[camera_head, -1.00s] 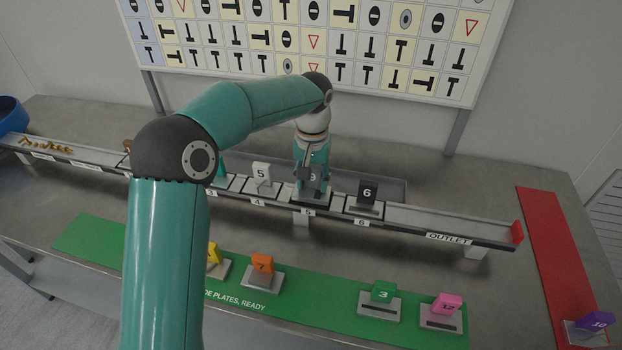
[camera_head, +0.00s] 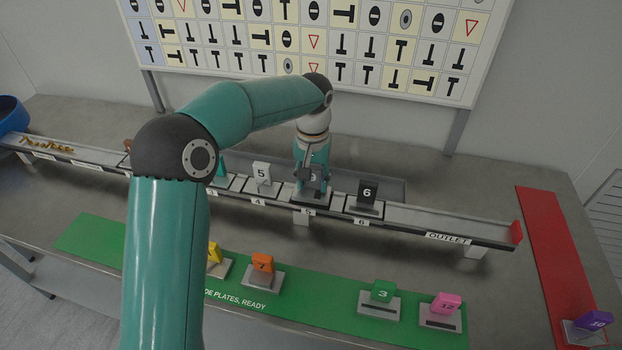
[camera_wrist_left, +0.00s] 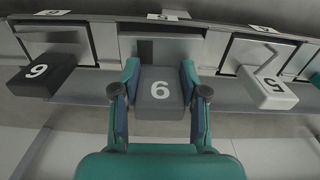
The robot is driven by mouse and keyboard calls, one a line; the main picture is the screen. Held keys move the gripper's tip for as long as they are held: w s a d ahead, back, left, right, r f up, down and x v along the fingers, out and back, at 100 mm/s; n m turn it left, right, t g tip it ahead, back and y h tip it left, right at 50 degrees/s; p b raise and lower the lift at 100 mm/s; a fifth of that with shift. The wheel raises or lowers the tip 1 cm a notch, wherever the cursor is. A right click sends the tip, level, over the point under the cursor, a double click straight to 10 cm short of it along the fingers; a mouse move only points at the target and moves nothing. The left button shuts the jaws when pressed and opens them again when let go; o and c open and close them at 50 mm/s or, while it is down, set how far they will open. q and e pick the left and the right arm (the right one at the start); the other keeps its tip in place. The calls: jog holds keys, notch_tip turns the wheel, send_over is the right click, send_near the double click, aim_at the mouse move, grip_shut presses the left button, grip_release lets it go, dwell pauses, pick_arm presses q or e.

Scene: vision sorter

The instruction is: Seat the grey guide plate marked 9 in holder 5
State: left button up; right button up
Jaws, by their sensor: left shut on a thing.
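The grey guide plate marked 9 (camera_wrist_left: 160,92) is between the two fingers of my left gripper (camera_wrist_left: 160,95), which is shut on its upright block. In the head view the left gripper (camera_head: 312,174) is over holder 5 (camera_head: 308,211) on the rail, mostly covering the plate. The plate's base appears level in the holder 5 opening; I cannot tell whether it is fully down. My right gripper is not in view.
A white plate marked 5 (camera_head: 262,173) stands in holder 4, left of the gripper. A black plate marked 6 (camera_head: 367,191) stands in holder 6, right of it. Several coloured plates stand on the green strip (camera_head: 330,316) in front. A purple plate (camera_head: 596,320) is far right.

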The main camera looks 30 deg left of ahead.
pick_arm(q)
jog(key=shift+f+b, duration=0.35)
jog(key=shift+f, duration=0.4)
dwell(0.9)
jog(key=o, duration=1.4)
jog(key=shift+c, duration=0.2)
jog(key=shift+o, duration=0.4)
jog(key=o, duration=0.4)
jog(key=shift+r+p, duration=3.45)
jog(key=shift+r, duration=0.55)
